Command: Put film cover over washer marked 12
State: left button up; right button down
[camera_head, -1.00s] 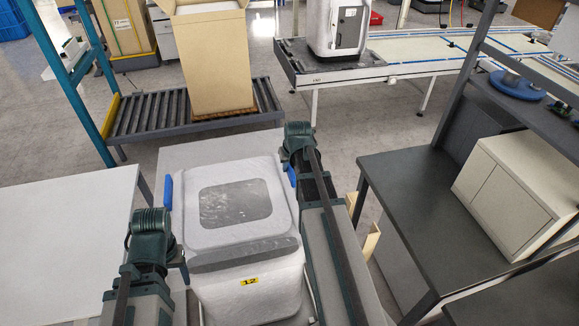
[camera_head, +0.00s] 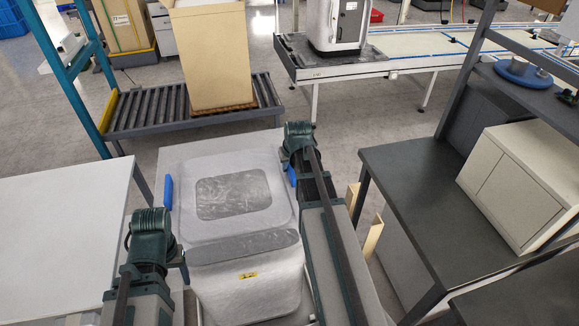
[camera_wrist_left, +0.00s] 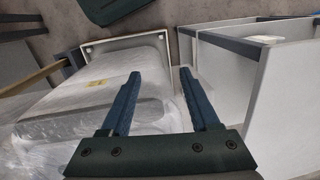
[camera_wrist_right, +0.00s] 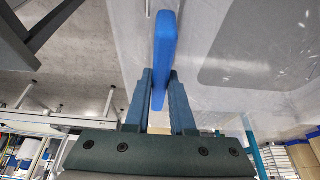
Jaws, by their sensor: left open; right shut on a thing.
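The washer (camera_head: 247,291) is a white box-shaped machine with a grey top panel and a yellow label (camera_head: 248,275), low in the middle of the head view. The label's number is blurred now; it read 12 earlier. Clear wrinkled film (camera_wrist_left: 75,115) lies over the washer in the left wrist view, with the label showing through. Blue grips show at its left (camera_head: 168,192) and right (camera_head: 292,175) sides. My right gripper (camera_wrist_right: 160,82) is shut on the right blue grip (camera_wrist_right: 164,55).
A white table (camera_head: 60,225) stands at the left and a dark workbench (camera_head: 400,180) with a white cabinet (camera_head: 520,190) at the right. A roller conveyor (camera_head: 140,115) with a tall carton (camera_head: 212,55) is behind. Another machine (camera_head: 338,22) stands on the far conveyor.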

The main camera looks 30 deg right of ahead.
jog(key=shift+c, duration=1.8)
grip_release()
jog(key=shift+r, duration=0.1)
notch_tip(320, 180, up, 7)
jog(key=p, duration=0.7)
